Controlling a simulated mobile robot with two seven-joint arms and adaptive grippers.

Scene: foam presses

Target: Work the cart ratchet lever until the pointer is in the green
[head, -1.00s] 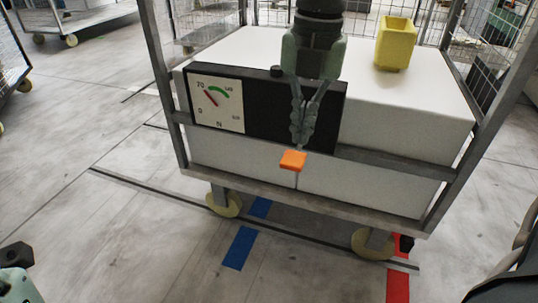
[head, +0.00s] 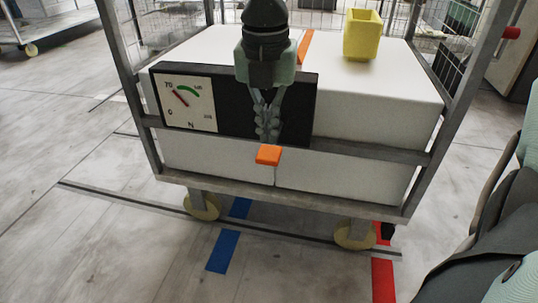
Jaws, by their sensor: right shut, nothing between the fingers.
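The dark panel (head: 235,105) on the cart's front carries a white gauge (head: 188,103). Its red pointer (head: 180,99) leans to the upper left, at the left end of the green arc and seemingly just outside it. An orange block (head: 268,155), which looks like the ratchet lever's handle, sticks out below the panel. My right gripper (head: 267,138) comes down from above in front of the panel, shut and empty, its fingertips just above the orange block; I cannot tell whether they touch. The rest of the lever is hidden behind it. My left gripper is not in view.
The wire-sided cart (head: 300,194) holds large white boxes (head: 375,105) with an orange strip (head: 305,46) between them and a yellow bin (head: 362,35) on top. Blue tape (head: 223,251) and red tape (head: 383,280) mark the clear floor in front.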

